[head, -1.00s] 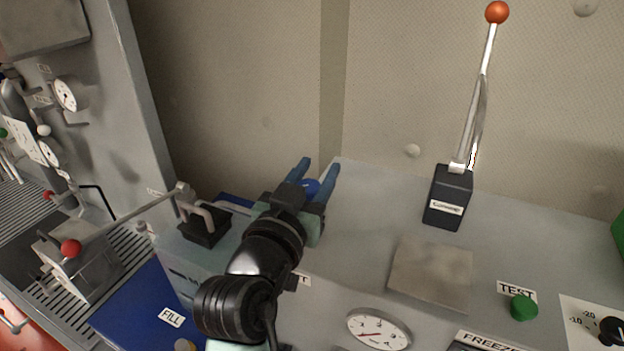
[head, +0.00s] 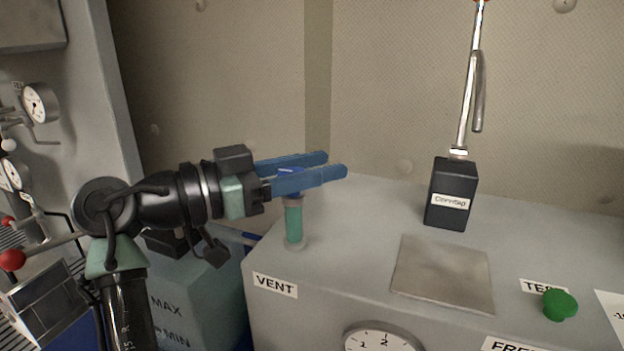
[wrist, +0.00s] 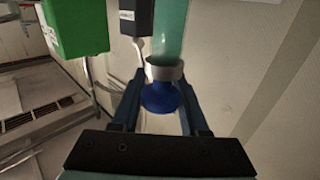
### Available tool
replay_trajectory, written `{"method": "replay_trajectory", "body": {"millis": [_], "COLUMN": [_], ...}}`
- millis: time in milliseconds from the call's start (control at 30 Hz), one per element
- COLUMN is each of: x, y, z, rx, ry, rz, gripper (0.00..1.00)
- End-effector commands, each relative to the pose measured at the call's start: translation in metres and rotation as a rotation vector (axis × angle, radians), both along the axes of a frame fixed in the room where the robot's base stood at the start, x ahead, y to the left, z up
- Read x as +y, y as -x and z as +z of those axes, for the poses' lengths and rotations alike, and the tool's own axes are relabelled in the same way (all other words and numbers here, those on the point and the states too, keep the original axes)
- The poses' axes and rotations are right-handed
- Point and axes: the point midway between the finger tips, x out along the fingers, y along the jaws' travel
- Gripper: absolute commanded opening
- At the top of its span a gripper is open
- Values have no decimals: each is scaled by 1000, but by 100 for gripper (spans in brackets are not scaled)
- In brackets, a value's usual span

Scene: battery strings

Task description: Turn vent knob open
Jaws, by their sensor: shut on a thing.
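The vent knob (wrist: 163,97) is blue and sits on a grey collar at the end of a teal upright tube (head: 294,222). The tube stands on the grey console behind the VENT label (head: 275,285). My gripper (head: 325,164) reaches in level from the left, with its two blue fingers on either side of the knob. In the wrist view my gripper (wrist: 160,118) is shut on the knob, one finger at each side. The near finger hides part of the knob in the head view.
A black lever box (head: 451,193) with a tall metal lever stands to the right on the console. A flat metal plate (head: 443,273), a green TEST button (head: 560,304) and a gauge (head: 381,337) lie in front. The wall is close behind.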

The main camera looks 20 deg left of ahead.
Motion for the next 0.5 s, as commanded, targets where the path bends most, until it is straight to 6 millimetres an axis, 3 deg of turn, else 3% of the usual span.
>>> {"method": "replay_trajectory", "body": {"millis": [500], "x": [-2], "y": [2], "z": [-3], "rx": [8], "ry": [-1], "rz": [-88], "gripper": [0]}}
